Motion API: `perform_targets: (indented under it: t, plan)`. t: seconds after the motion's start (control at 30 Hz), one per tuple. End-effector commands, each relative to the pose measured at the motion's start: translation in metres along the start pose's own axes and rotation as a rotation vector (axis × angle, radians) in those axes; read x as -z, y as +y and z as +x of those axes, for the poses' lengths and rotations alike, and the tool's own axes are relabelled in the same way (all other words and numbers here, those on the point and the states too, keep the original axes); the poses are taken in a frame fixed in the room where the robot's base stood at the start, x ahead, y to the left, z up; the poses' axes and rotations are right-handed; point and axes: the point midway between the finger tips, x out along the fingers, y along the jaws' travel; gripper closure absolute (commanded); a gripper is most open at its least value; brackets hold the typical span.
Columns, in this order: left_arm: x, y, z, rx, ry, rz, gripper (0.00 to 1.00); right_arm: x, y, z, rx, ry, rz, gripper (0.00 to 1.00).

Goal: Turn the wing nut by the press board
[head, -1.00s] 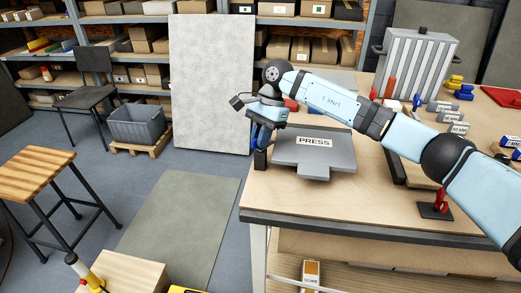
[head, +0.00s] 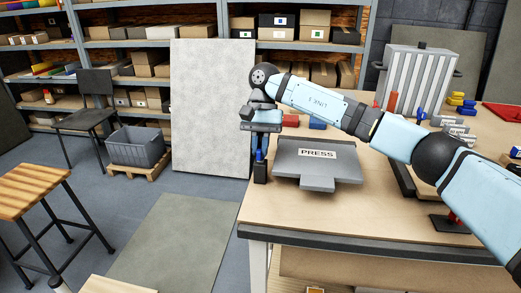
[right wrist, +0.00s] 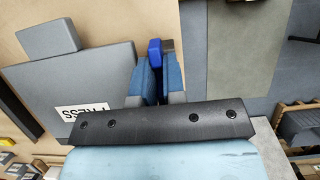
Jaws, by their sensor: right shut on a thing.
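The grey press board (head: 318,162) with its white PRESS label lies on the wooden workbench (head: 330,215); it also shows at the left of the right wrist view (right wrist: 88,90). A blue wing nut (right wrist: 154,48) shows at the fingertips in the right wrist view, by a dark upright block (head: 260,173) at the bench's left edge, left of the board. My right gripper (head: 259,153) points down over this block and is shut on the wing nut. Its fingers (right wrist: 156,82) hide part of the nut. My left gripper is not in view.
Red and blue blocks (head: 317,122) lie behind the board. A ribbed grey case (head: 415,80) stands at the back right. Several small parts lie on the right. A large pale panel (head: 212,108) stands beyond the bench. The bench front is clear.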

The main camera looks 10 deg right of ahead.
Motion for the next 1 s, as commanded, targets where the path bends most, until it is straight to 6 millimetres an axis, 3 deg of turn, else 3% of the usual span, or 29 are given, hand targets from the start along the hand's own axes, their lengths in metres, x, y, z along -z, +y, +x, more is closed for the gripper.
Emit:
perform_targets:
  t: [0.4,0.43,0.5,0.53,0.83,1.0]
  plan:
    - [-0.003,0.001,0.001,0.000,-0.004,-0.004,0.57,0.000,0.000,-0.001,-0.002,0.002,-0.007,1.00]
    - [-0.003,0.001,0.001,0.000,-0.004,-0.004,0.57,0.000,0.000,-0.001,-0.002,0.002,-0.007,0.82]
    - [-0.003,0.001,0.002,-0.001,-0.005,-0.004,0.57,0.000,0.000,-0.001,-0.002,0.001,-0.006,0.66]
    - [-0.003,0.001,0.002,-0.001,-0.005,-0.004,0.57,0.000,0.000,-0.001,-0.002,0.001,-0.006,0.64]
    - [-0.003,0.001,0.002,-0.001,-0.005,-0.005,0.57,0.000,0.000,-0.003,-0.002,0.001,-0.005,0.64]
    - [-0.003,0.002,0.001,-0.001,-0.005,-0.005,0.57,-0.001,-0.001,-0.024,-0.001,0.002,-0.005,0.64]
